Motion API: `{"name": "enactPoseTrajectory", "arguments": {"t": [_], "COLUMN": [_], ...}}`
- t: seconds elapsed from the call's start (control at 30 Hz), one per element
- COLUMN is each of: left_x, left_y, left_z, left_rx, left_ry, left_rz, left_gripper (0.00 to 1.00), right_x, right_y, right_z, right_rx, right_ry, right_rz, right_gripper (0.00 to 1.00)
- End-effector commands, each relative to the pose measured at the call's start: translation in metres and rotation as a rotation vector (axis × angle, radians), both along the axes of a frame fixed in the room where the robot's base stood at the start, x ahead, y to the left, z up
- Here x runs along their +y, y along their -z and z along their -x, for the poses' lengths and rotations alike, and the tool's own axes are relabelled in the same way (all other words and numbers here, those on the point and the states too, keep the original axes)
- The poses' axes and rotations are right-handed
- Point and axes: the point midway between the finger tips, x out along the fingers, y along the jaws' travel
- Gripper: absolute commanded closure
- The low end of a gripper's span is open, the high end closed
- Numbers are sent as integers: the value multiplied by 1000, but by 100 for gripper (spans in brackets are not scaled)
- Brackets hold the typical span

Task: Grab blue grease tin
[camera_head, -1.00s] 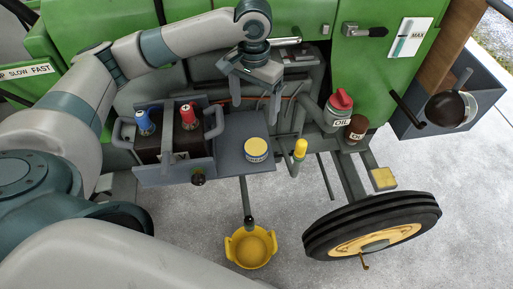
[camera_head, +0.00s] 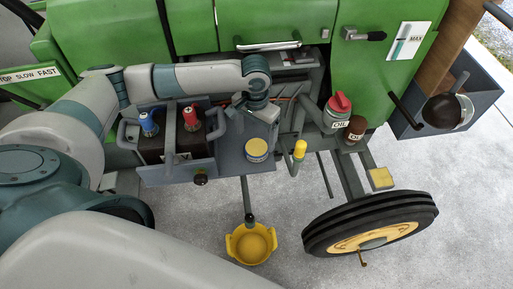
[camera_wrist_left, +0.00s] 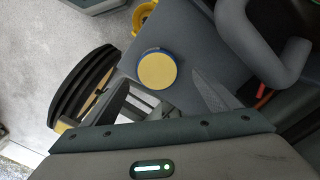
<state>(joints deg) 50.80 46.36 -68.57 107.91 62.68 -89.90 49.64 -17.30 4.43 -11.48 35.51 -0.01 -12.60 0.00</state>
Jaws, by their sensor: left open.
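The grease tin (camera_head: 257,149) stands upright on a grey shelf (camera_head: 232,155) on the tractor's side. It has a yellow lid and a blue side with a pale label. In the left wrist view the tin (camera_wrist_left: 157,71) shows mostly its round yellow lid, with a thin blue edge. My left gripper (camera_head: 256,125) is just behind the tin in the head view, low over the shelf. In the wrist view its open fingers (camera_wrist_left: 160,82) point toward the tin, which lies ahead between the tips. Nothing is held. My right gripper is not in view.
A battery (camera_head: 165,146) with blue and red terminals sits in a handled tray left of the tin. A yellow-topped post (camera_head: 299,150), a red-capped oil can (camera_head: 338,108) and a brown bottle (camera_head: 355,128) stand right. A yellow bucket (camera_head: 251,245) is below on the ground.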

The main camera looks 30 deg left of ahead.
Motion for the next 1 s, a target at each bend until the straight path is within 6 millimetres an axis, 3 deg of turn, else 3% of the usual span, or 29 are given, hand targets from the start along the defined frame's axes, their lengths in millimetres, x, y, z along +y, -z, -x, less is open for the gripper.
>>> {"name": "enactPoseTrajectory", "arguments": {"t": [0.43, 0.8, 1.0], "left_x": [-1, -5, -4], "left_y": [5, 46, 54], "left_z": [1, 3, 3], "left_rx": [2, 3, 0], "left_ry": [0, 0, 1], "left_rz": [1, 0, -1], "left_gripper": [18, 18, 18], "right_x": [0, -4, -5], "right_y": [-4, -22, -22], "right_z": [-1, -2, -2], "right_rx": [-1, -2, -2], "right_ry": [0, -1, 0], "right_rz": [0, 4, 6], "right_gripper": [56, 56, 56]}}
